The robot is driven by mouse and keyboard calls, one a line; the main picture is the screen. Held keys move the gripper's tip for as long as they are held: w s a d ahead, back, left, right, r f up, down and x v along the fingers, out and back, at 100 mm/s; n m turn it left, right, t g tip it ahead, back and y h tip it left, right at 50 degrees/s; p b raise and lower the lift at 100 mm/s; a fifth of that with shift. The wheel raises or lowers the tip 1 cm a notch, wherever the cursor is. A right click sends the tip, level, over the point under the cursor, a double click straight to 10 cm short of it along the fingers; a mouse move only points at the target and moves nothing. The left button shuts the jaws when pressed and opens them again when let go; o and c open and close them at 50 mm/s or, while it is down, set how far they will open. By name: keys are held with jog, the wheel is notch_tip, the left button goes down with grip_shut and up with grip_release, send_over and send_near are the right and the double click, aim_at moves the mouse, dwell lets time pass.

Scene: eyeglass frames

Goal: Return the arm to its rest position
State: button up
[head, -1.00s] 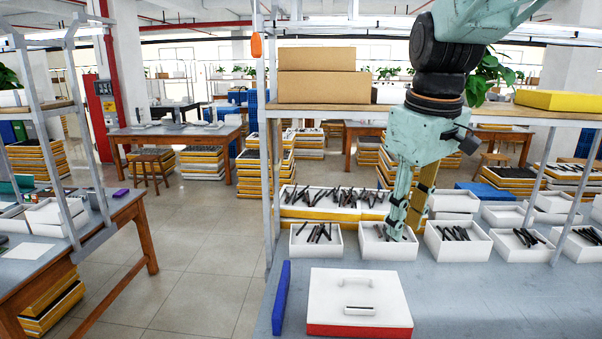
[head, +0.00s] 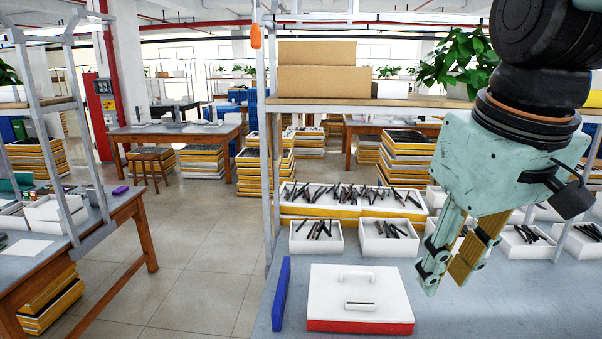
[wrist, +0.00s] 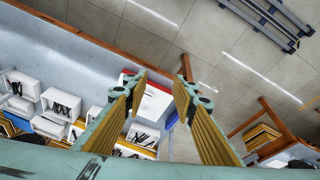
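My gripper (head: 448,272) hangs in the air at the right of the head view, above the grey workbench (head: 465,310) and right of the white lidded box. Its fingers point down and are apart. The wrist view shows my gripper (wrist: 161,80) with a clear gap between its two yellow-padded fingers and nothing held there. The arm above it is cut off by the picture's upper right edge.
A white box with a red base (head: 359,296) stands on the workbench beside a blue bar (head: 281,295). White bins (head: 388,239) of dark eyeglass parts line the back. A shelf (head: 420,101) holds cardboard boxes (head: 316,79) and a plant (head: 455,62). A metal upright stands at left.

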jog(key=s+f+m+b, duration=0.1)
jog(key=s+f, duration=0.3)
jog(key=s, duration=0.8)
jog(key=shift+s+f+m+t, duration=0.15)
jog(key=shift+f+m+t, duration=0.25)
jog(key=shift+m, duration=0.5)
dwell(1.3)
